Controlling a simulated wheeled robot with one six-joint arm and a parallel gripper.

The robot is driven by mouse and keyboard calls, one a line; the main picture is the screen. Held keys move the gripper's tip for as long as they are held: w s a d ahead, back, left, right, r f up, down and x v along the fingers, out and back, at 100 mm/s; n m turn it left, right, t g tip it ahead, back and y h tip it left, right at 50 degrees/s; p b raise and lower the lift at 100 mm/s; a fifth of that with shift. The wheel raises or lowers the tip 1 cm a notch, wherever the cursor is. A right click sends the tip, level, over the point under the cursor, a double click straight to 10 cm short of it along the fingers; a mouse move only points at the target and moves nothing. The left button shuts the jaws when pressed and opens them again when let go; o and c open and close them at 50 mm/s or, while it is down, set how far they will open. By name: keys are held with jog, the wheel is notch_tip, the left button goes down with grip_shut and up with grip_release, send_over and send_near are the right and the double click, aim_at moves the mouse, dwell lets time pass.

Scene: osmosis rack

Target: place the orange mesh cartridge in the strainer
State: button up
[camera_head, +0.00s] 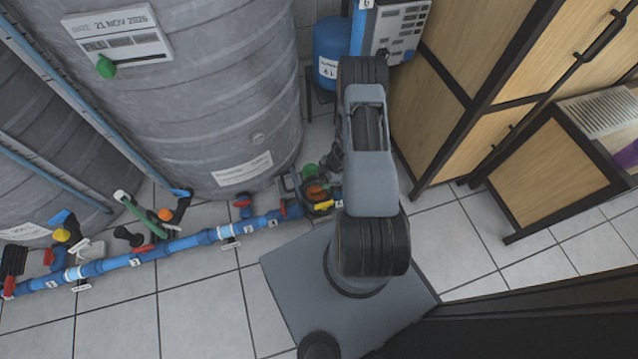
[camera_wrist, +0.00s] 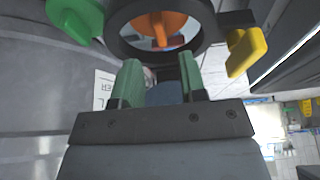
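In the wrist view an orange part (camera_wrist: 162,28) with a raised central bar sits inside a dark round ring (camera_wrist: 125,48). It looks like the orange mesh cartridge in the strainer mouth, but its mesh is not visible and the top is cut off. My gripper (camera_wrist: 161,68) has two green fingers spread apart with nothing between them. The fingertips are just below the ring; I cannot tell whether they touch it. In the head view a small orange patch (camera_head: 316,190) shows beside my arm, which hides most of the strainer and gripper.
A green handle (camera_wrist: 78,18) and a yellow handle (camera_wrist: 246,50) flank the ring. The blue pipe (camera_head: 200,240) runs along the floor with several valves. A large grey tank (camera_head: 220,100) stands behind it.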

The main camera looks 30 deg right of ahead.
jog(key=w+d+r+m+t+h+p, duration=0.1)
jog(key=w+d+r+h, duration=0.15)
jog(key=r, duration=0.45)
jog(key=w+d+r+m+t+h, duration=0.15)
jog(key=w+r, duration=0.25)
jog(key=r, duration=0.4)
jog(key=w+d+r+m+t+h+p, duration=0.1)
jog(key=w+r+m+h, duration=0.15)
jog(key=r, duration=0.45)
notch_tip(320, 180, up, 11)
jog(key=m+h, duration=0.2)
jog(key=m, duration=0.1)
jog(key=s+a+r+m+g+y, duration=0.1)
jog(key=s+a+r+m+y, duration=0.1)
jog(key=s+a+r, duration=0.4)
jog(key=s+a+r+m+y, duration=0.2)
jog(key=s+a+r+m, duration=0.3)
jog(key=s+a, duration=0.5)
jog(key=shift+s+r+m+g, duration=0.35)
jog(key=shift+s+r, duration=0.3)
jog(key=shift+s, duration=0.6)
